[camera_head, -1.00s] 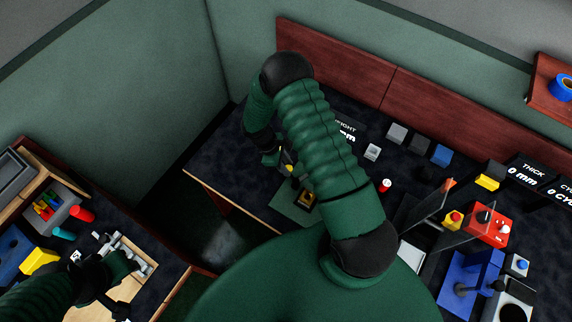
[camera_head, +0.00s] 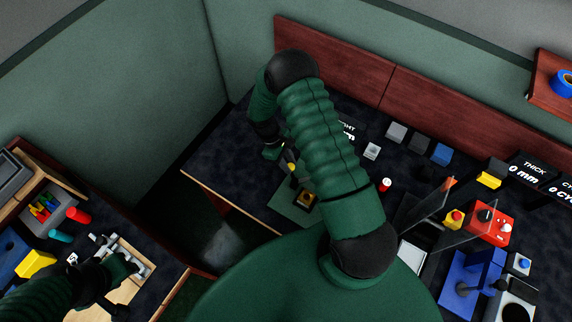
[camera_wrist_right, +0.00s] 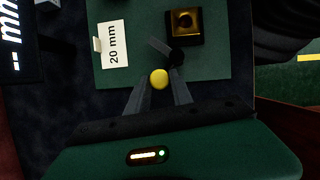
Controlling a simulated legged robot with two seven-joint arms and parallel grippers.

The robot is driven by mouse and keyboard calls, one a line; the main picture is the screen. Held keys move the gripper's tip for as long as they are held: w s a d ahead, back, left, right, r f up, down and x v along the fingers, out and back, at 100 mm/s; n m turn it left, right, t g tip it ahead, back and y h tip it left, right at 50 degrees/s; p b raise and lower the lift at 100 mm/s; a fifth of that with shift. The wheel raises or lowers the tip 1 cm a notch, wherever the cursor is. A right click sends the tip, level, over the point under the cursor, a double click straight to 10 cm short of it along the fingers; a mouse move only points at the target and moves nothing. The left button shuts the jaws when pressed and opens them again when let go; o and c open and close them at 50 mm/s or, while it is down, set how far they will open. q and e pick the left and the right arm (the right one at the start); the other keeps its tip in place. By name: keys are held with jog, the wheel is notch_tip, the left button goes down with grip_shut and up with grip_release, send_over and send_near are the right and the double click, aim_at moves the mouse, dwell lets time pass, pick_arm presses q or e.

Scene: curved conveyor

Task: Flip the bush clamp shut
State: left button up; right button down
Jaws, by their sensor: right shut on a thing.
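The bush clamp stands on a green plate (camera_head: 290,212) in the head view, partly behind my right arm. In the right wrist view it shows as a dark block with a yellow face and a round hole (camera_wrist_right: 183,22). A short dark lever piece (camera_wrist_right: 160,47) lies just below that block. A round yellow knob (camera_wrist_right: 159,79) sits between the fingertips of my right gripper (camera_wrist_right: 160,90), which is shut on it. The right gripper (camera_head: 284,163) is small in the head view. My left gripper (camera_head: 122,264) is over the left table; its jaws are unclear.
A "20 mm" label (camera_wrist_right: 115,44) lies on the plate in the right wrist view. Several small blocks (camera_head: 419,143) stand along the back. A red control box (camera_head: 489,224) and a blue fixture (camera_head: 472,280) are at right. A gap separates the two tables.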

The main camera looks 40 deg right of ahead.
jog(key=m, duration=0.1)
jog(key=d+m+y+b, duration=0.1)
jog(key=m, duration=0.1)
jog(key=d+m, duration=0.1)
jog(key=shift+s+m+y, duration=0.3)
jog(key=shift+s+y, duration=0.1)
jog(key=m, duration=0.1)
jog(key=s+d+m+y, duration=0.1)
jog(key=m, duration=0.1)
jog(key=shift+s+b, duration=0.1)
jog(key=shift+b, duration=0.3)
jog(key=shift+s+d+r+m+y, duration=0.1)
jog(key=shift+s+m+y, duration=0.2)
jog(key=shift+m, duration=0.4)
jog(key=shift+s+d+m+y, duration=0.15)
jog(key=shift+m+y, duration=0.15)
jog(key=shift+m, duration=0.4)
jog(key=c, duration=1.1)
grip_release()
jog(key=shift+s, duration=0.1)
jog(key=shift+c, duration=0.2)
jog(key=b+v, duration=0.2)
jog(key=v, duration=1.4)
jog(key=shift+r+b, duration=0.3)
jog(key=shift+r, duration=0.1)
jog(key=shift+d, duration=0.1)
